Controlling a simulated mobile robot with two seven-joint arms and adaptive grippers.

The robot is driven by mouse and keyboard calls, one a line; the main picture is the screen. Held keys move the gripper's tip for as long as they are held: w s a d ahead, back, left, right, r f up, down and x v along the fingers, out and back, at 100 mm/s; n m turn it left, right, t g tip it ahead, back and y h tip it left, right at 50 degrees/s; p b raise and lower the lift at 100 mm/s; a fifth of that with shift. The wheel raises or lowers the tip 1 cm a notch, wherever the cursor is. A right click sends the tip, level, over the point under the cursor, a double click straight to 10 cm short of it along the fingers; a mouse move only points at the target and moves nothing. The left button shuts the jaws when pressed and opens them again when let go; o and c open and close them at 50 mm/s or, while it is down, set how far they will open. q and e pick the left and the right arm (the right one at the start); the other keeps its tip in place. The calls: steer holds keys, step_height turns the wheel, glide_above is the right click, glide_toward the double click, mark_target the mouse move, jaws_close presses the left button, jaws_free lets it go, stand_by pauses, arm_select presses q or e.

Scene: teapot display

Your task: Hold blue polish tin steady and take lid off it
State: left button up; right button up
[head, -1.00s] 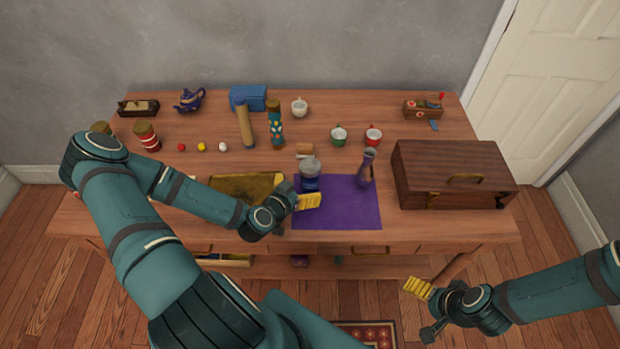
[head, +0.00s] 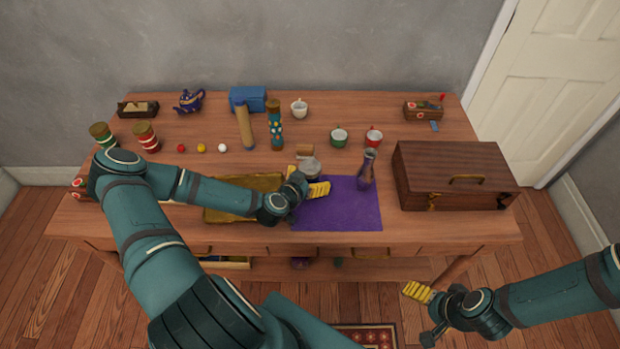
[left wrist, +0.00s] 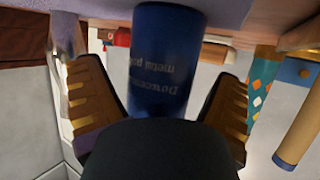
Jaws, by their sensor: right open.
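The blue polish tin stands on the purple cloth (head: 350,215); its grey lid (head: 311,167) shows in the head view, with its body mostly hidden by my left gripper (head: 306,182). In the left wrist view, which is upside down, the tin's dark blue body (left wrist: 165,55) with lettering stands between the two yellow-ribbed fingers. Gaps show on both sides, so the left gripper is open around the tin and does not appear to touch it. My right gripper (head: 417,292) is open and empty, off the table's front edge at lower right.
A golden tray (head: 228,205) lies left, under my left arm. Cups, a patterned cylinder (head: 275,128) and a teapot (head: 189,100) stand behind.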

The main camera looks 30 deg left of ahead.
mark_target(310, 167)
arm_select(q)
steer(key=c, duration=1.1)
steer(key=shift+r, duration=0.1)
step_height(310, 167, up, 10)
steer(key=shift+p, duration=1.05)
steer(key=o, duration=0.3)
steer(key=c, duration=0.3)
